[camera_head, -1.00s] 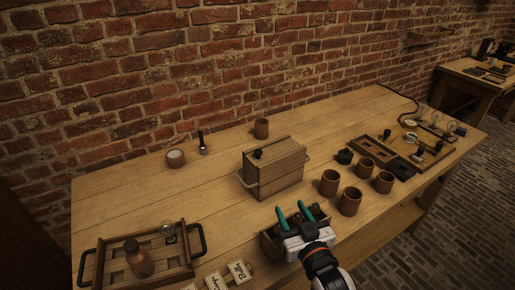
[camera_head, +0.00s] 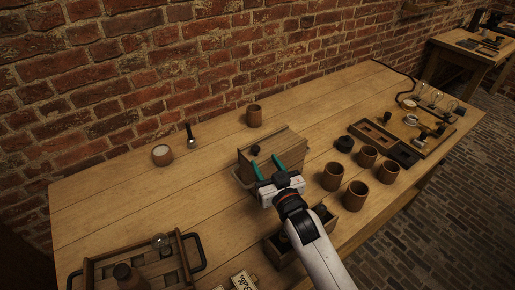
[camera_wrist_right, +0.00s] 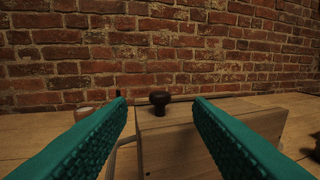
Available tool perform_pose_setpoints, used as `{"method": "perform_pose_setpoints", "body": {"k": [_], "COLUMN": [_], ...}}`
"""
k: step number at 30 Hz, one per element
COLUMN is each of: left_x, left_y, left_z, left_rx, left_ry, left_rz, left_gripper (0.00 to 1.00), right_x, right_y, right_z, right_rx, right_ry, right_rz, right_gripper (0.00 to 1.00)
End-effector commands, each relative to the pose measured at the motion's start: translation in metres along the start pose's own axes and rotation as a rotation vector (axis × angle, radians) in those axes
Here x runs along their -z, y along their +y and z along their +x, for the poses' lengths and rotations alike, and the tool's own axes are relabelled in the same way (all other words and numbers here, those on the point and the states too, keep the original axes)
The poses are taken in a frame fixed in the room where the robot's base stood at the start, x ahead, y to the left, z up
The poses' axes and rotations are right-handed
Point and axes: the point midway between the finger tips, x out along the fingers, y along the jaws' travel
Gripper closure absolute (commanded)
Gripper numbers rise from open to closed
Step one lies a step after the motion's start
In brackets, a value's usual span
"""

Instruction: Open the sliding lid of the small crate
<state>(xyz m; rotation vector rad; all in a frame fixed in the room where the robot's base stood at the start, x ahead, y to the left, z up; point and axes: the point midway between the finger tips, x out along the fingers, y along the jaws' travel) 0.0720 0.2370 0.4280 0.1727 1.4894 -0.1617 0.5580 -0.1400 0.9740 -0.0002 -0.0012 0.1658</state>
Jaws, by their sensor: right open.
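The small wooden crate (camera_head: 288,144) stands near the middle of the table, its lid on top. A dark round knob (camera_head: 255,150) sits at the lid's left end; the knob also shows in the right wrist view (camera_wrist_right: 160,101). My right gripper (camera_head: 268,163) is at the crate's front, with its teal fingers apart. In the right wrist view the knob appears between the open fingers (camera_wrist_right: 160,125), ahead of them and not touched. The lid looks closed. The gripper and arm hide part of the crate's front. My left gripper is not in view.
An open box (camera_head: 281,250) sits partly behind my right arm. Several brown cups (camera_head: 333,176) stand right of the crate. A tray with handles (camera_head: 187,257) holds a bottle at front left. A brick wall (camera_head: 200,60) runs behind the table.

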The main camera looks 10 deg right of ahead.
Motion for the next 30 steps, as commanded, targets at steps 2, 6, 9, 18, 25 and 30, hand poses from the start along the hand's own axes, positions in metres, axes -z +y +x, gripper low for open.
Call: {"method": "perform_pose_setpoints", "body": {"k": [2,6,9,18,25,30], "left_x": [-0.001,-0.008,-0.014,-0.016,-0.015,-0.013], "left_y": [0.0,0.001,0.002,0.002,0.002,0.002], "left_z": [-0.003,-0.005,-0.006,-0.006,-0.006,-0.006], "left_rx": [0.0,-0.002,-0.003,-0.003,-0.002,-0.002], "left_ry": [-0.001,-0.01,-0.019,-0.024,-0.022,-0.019], "left_rz": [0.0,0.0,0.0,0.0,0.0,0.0], "left_gripper": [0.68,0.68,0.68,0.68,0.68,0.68], "right_x": [-0.002,-0.001,-0.001,0.0,0.0,0.0], "right_y": [0.0,0.0,0.0,0.0,0.0,0.0], "right_z": [0.018,0.041,0.052,0.061,0.061,0.061], "right_rx": [0.0,0.0,0.0,-0.001,-0.001,-0.001], "right_ry": [-0.002,-0.001,-0.001,0.0,0.0,0.0], "right_rz": [0.0,0.0,0.0,0.001,0.001,0.0], "right_gripper": [0.54,0.54,0.54,0.54,0.72,0.99]}}
